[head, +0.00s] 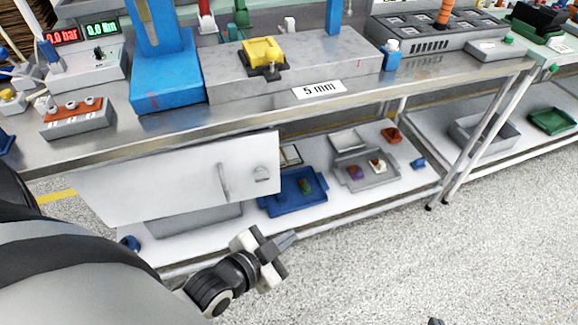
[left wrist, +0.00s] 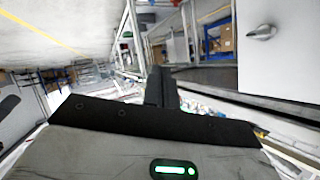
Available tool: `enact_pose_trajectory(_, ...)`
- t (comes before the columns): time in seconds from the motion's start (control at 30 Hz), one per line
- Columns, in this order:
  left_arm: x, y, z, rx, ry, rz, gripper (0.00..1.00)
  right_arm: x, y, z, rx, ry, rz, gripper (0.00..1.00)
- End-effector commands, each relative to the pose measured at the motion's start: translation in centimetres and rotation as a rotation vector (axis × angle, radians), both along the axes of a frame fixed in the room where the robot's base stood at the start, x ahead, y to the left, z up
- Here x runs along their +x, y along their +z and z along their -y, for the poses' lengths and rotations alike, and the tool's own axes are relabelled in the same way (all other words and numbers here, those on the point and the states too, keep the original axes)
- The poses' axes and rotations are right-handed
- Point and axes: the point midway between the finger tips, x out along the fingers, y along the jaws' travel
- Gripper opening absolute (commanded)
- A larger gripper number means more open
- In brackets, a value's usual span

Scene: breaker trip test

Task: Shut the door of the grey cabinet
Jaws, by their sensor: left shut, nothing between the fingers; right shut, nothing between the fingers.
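The grey cabinet's pale door (head: 150,185) shows as a flat panel below the front of the workbench. It has an upright bar handle (head: 224,182) and a small fitting near its right edge. Its left part stands out past the shelf over the floor, so it looks open; the angle is hard to tell. My left gripper (head: 287,240) is shut and empty, below and right of the door, apart from it. In the left wrist view its dark fingers (left wrist: 162,85) are together, with a pale panel and knob (left wrist: 262,33) at right. Only a dark tip, seemingly my right gripper (head: 436,321), shows at the bottom edge.
The workbench edge (head: 420,90) runs above the door. On the lower shelf stand a blue tray (head: 275,206), a grey tray (head: 352,182) and small parts. The speckled floor (head: 400,260) in front is clear.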

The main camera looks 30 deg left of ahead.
Motion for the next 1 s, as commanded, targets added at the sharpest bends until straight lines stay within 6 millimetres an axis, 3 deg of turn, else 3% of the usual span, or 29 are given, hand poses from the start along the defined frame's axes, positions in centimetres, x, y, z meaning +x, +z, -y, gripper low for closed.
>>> enact_pose_trajectory(0.03, 0.6, -0.9, -1.6, 0.141, -0.027, 0.079, 0.0, 0.1, -0.4, 0.0, 0.005, -0.001, 0.004, 0.0)
enact_pose_trajectory(0.2, 1.6, -1.5, -6.3, 0.632, -0.073, 0.319, 0.0, 0.4, 0.0, -0.2, 0.021, -0.002, 0.024, 0.0)
enact_pose_trajectory(0.4, 1.7, -1.3, -9.9, 1.017, -0.057, 0.449, 0.0, 0.5, 0.0, -0.3, 0.036, -0.006, 0.027, 0.0)
enact_pose_trajectory(0.57, 2.3, -1.1, -10.6, 1.104, -0.049, 0.472, 0.0, 0.4, 0.1, -0.4, 0.039, -0.009, 0.027, 0.0)
enact_pose_trajectory(0.67, 3.7, -1.0, -10.6, 1.106, -0.048, 0.477, 0.0, 0.2, 0.0, -0.3, 0.039, -0.009, 0.023, 0.0)
enact_pose_trajectory(1.0, 10.9, -1.1, -10.7, 1.103, -0.048, 0.474, 0.0, 0.1, -0.5, -0.3, 0.042, -0.011, 0.02, 0.0)
